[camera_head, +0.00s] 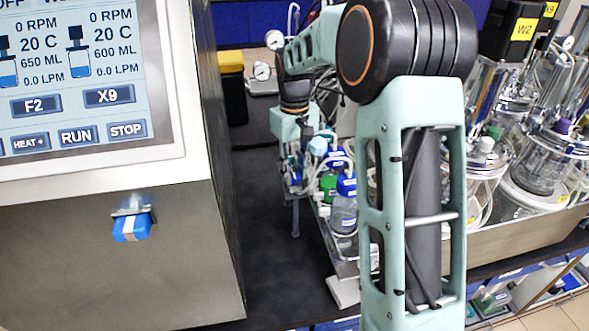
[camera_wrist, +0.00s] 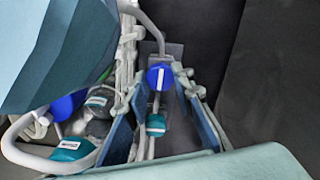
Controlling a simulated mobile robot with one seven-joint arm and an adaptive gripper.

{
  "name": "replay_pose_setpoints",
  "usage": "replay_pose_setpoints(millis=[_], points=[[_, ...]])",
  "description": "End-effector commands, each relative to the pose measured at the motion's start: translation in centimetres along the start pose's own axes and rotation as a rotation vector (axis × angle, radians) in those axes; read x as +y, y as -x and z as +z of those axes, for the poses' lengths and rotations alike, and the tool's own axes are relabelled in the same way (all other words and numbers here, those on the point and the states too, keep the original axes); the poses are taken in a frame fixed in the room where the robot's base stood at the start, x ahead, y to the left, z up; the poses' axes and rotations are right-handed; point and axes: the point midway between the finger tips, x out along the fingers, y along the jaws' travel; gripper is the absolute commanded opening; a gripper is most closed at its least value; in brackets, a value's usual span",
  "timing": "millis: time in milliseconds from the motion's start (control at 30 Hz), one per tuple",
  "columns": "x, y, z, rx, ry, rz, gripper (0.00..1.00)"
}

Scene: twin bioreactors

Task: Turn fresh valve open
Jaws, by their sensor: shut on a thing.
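In the wrist view, a round blue valve knob (camera_wrist: 160,77) with a white bar across its face sits between the tips of my gripper (camera_wrist: 161,84). The white bar runs nearly up and down in the picture. My gripper is shut on this knob. A teal knob (camera_wrist: 155,125) with a white mark lies lower, between the fingers. I cannot read any label telling which one is the fresh valve. In the head view, my gripper (camera_head: 293,172) is small and far off beside the capped bottles, and its tips are partly hidden.
Bottles with blue (camera_head: 346,185) and green (camera_head: 328,184) caps and white tubing crowd close to my gripper. A control cabinet (camera_head: 105,255) with a screen stands at left, and glass vessels (camera_head: 540,160) at right.

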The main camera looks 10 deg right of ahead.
Motion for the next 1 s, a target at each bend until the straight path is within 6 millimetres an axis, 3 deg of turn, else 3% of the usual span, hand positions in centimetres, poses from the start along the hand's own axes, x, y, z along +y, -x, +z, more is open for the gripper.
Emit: replay_pose_setpoints(millis=[633, 667, 700, 800, 1000], points=[[0.04, 0.10, -0.10, 0.003, 0.047, 0.001, 0.00], [0.04, 0.11, -0.10, 0.003, 0.047, 0.001, 0.26], [0.03, 0.10, -0.09, 0.003, 0.047, 0.001, 0.30], [0.02, 0.08, -0.07, 0.002, 0.047, 0.001, 0.40], [0.01, 0.04, -0.04, 0.001, 0.046, 0.000, 0.40]])
